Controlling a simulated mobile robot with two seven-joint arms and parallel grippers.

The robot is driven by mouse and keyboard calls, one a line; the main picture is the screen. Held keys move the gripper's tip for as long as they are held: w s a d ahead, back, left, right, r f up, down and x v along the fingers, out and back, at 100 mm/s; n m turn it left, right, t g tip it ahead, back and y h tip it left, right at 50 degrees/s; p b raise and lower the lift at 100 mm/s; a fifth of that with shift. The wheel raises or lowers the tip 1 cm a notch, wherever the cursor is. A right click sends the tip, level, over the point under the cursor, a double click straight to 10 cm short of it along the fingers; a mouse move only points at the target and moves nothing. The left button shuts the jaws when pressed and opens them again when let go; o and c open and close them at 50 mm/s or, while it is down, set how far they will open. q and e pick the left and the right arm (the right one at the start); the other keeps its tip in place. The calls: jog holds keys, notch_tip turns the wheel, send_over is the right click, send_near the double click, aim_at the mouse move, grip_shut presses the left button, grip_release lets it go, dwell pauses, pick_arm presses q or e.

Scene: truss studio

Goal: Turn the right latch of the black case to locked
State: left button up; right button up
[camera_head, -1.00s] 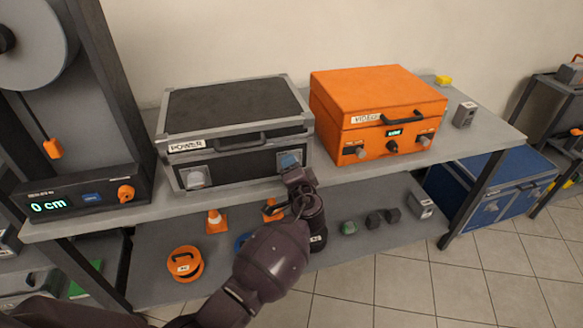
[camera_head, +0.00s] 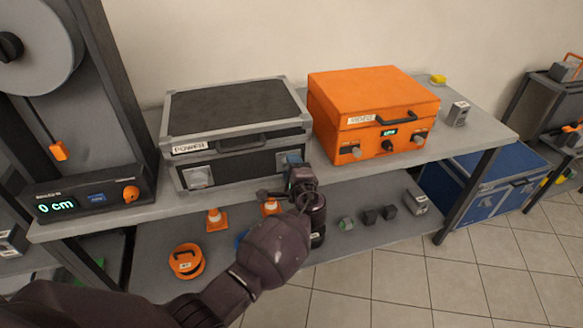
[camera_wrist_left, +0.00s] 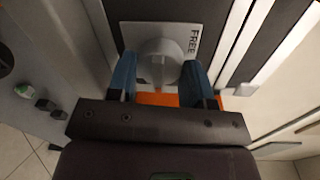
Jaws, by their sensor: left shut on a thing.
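The black case (camera_head: 235,110) with grey edges and a "POWER" label stands closed on the upper shelf. Its left latch (camera_head: 199,178) is a light plate with a knob. My left gripper (camera_head: 293,163) is at the front of its right latch, which it mostly hides in the head view. In the left wrist view the right latch's grey round knob (camera_wrist_left: 159,62) sits between the blue fingers of my left gripper (camera_wrist_left: 160,80), which are shut on it. The latch plate (camera_wrist_left: 183,32) shows the word "FREE" beside the knob. My right gripper is not in view.
An orange case (camera_head: 370,100) stands close to the right of the black case. A display unit (camera_head: 85,203) reading "0 cm" stands on the left. Orange cones (camera_head: 216,222) and small dark blocks (camera_head: 370,216) are on the lower shelf (camera_head: 190,288).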

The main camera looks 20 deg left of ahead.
pick_arm(q)
jog(key=shift+r, duration=0.1)
jog(key=o, duration=0.9)
jog(key=shift+w, duration=0.1)
jog(key=v, duration=1.1)
jog(key=shift+p, duration=0.3)
